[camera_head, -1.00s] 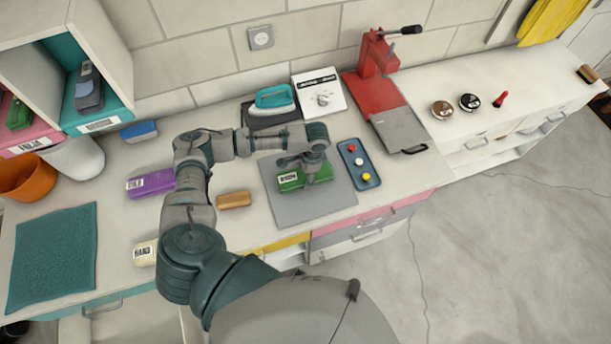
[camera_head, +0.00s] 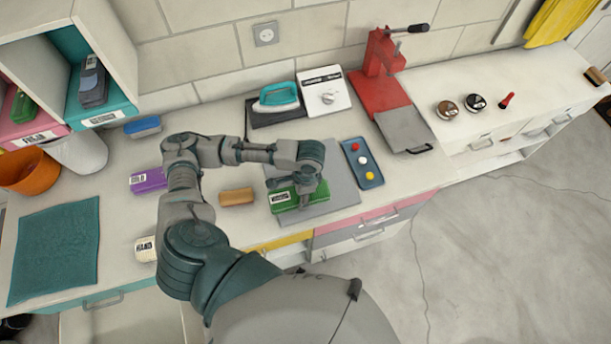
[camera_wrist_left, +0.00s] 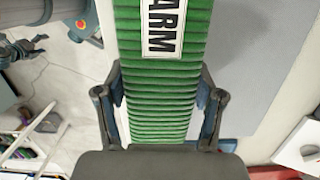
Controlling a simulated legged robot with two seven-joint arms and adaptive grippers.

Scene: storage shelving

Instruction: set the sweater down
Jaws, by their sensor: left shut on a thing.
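The green ribbed, folded sweater (camera_head: 320,194) has a white label and is over the grey board (camera_head: 342,178) on the counter. In the left wrist view the sweater (camera_wrist_left: 160,100) runs between the two fingers, with the label's end reading "ARM". The fingers press on its two sides. I cannot tell whether its underside touches the board. My right gripper (camera_wrist_left: 22,48) seems to show small at the upper left of the wrist view; its jaw state is unclear.
A blue tray with colored buttons (camera_head: 362,163) stands right of the board. An orange-brown block (camera_head: 236,197) and a purple folded item (camera_head: 149,180) lie to the left. The iron (camera_head: 276,98) and red press (camera_head: 380,75) stand behind. The board's right part is bare.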

